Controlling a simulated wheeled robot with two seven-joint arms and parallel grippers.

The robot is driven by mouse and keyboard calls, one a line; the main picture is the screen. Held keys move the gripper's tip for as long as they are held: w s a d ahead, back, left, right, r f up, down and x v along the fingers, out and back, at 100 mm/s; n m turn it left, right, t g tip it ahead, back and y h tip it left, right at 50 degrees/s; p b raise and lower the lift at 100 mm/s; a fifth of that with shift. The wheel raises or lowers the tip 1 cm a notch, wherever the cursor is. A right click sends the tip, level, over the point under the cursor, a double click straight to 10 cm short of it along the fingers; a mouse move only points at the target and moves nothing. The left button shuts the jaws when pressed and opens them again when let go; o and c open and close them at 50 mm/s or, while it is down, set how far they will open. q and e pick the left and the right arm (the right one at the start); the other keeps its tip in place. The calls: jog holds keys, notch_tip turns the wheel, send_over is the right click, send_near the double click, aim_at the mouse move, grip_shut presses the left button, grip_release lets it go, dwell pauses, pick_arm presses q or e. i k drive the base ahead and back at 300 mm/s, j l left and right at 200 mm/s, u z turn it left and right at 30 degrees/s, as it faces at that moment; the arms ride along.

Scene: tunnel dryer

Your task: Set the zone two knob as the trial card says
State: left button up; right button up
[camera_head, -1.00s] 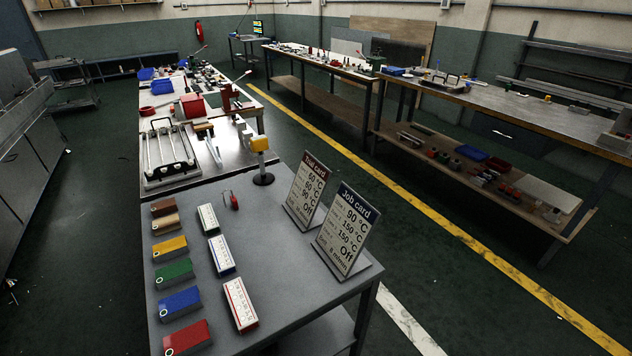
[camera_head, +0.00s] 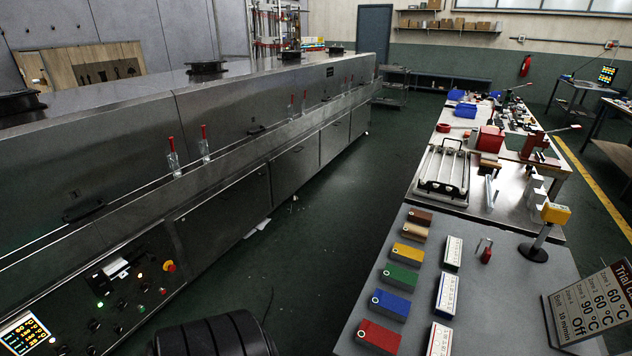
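The trial card (camera_head: 590,304) stands tilted on the grey table at the right edge, partly cut off. Its lines appear to read 60 °C, 60 °C, 90 °C and Off, with a belt line below; the second zone line looks like 60 °C. The dryer's control panel (camera_head: 112,292) is at lower left, with several small dark knobs, lit lamps and a lit screen (camera_head: 23,334). Knob labels and pointer settings are too small to read, so I cannot tell which is zone two. Neither of my grippers is in view.
The long steel dryer (camera_head: 270,150) fills the left side. A red emergency stop (camera_head: 169,266) sits on its panel. The grey table (camera_head: 500,300) carries coloured blocks, white-faced blocks and a yellow-topped stand (camera_head: 554,213). The floor aisle between dryer and table is clear farther back.

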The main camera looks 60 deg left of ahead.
aim_at(93, 326)
jog(key=u, duration=3.6)
jog(key=i+j, duration=0.55)
jog(key=i, duration=0.2)
jog(key=i+l+u, duration=0.25)
jog(key=i+l, duration=0.75)
jog(key=i, duration=0.1)
